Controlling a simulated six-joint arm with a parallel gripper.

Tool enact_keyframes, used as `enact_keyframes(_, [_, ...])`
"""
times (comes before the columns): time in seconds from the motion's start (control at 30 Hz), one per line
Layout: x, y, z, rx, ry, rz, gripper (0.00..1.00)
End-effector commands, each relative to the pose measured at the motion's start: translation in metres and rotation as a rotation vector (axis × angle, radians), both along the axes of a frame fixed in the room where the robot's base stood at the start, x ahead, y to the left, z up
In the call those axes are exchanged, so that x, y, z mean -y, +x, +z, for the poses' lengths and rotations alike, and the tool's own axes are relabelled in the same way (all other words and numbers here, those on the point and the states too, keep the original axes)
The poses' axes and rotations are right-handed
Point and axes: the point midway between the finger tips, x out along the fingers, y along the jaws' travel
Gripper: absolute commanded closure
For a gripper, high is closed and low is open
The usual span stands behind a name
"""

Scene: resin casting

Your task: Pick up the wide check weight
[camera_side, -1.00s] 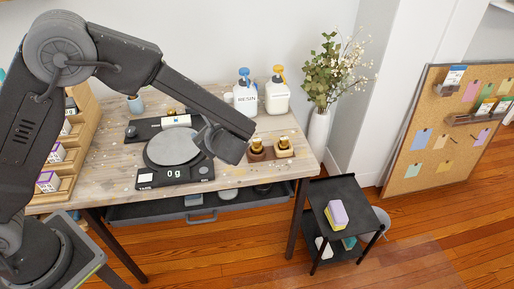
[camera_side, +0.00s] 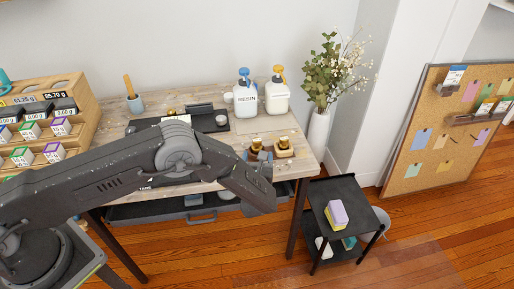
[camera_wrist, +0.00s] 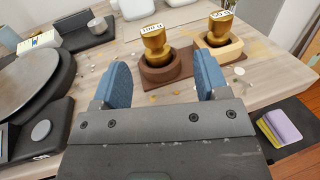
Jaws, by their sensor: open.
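Two brass check weights stand side by side in wooden holders at the table's right front. The left weight (camera_wrist: 154,45), labelled 100 g, sits in a dark brown round holder (camera_wrist: 160,74). The right weight (camera_wrist: 219,29), labelled with what looks like 50 g, sits in a paler block (camera_wrist: 220,50). They also show in the side view, left (camera_side: 256,145) and right (camera_side: 283,143). I cannot tell surely which is the wide one. My gripper (camera_wrist: 163,72) is open and empty, its blue fingers apart, with the left weight showing between them, beyond the fingertips.
The black scale (camera_wrist: 62,125) with its round pan (camera_wrist: 22,80) is close on the left. Two pump bottles (camera_side: 245,98) (camera_side: 277,97) stand behind. The table's front right edge is near, with a small black cart (camera_side: 340,195) below it.

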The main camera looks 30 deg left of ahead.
Motion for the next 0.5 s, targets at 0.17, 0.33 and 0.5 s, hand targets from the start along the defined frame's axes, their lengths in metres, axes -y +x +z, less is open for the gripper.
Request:
enact_keyframes(0.17, [-0.010, 0.017, 0.000, 0.001, -0.001, 0.001, 0.32])
enact_keyframes(0.33, [-0.018, 0.026, -0.001, -0.001, -0.001, 0.002, 0.32])
enact_keyframes(0.5, [-0.036, 0.045, -0.003, -0.001, -0.001, 0.002, 0.32])
